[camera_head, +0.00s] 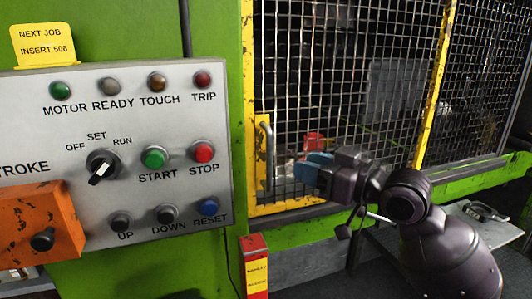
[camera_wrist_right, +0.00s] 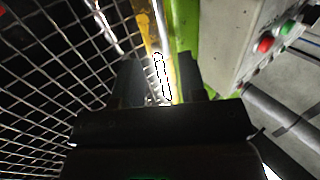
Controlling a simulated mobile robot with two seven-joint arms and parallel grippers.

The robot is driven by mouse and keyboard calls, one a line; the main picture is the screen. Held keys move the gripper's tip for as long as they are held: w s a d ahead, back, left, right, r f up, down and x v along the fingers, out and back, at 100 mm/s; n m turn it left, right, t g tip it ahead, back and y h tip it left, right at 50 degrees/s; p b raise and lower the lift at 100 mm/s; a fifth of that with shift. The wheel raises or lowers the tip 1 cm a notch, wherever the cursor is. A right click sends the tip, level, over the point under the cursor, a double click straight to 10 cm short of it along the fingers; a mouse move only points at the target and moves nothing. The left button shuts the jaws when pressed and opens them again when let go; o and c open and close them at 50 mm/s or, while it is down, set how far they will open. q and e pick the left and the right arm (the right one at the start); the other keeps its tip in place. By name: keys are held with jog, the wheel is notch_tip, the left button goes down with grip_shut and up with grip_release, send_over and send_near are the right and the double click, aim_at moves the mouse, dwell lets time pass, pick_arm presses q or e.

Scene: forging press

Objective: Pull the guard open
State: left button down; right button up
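The guard is a wire mesh panel in a chipped yellow frame (camera_head: 249,60) on the green press. Its grey upright bar handle (camera_head: 269,150) is on the frame's left edge. My right gripper (camera_head: 308,168) is in front of the mesh, a little right of the handle and apart from it in the head view. In the right wrist view the two dark fingers (camera_wrist_right: 160,85) are spread. A bright upright bar, seemingly the handle (camera_wrist_right: 166,78), shows in the gap between them; contact cannot be told. The guard looks shut against the green post. My left gripper is not in view.
A grey control panel (camera_head: 130,125) with buttons and a knob stands left of the guard. An orange box (camera_head: 40,225) juts out at its lower left. A red post with a yellow label (camera_head: 256,268) stands below the handle. A grey ledge (camera_head: 480,225) is at the right.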

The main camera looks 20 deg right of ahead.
jog(key=p, duration=0.2)
send_over(269, 185)
jog(key=shift+w+d, duration=0.1)
jog(key=shift+w, duration=0.25)
grip_shut()
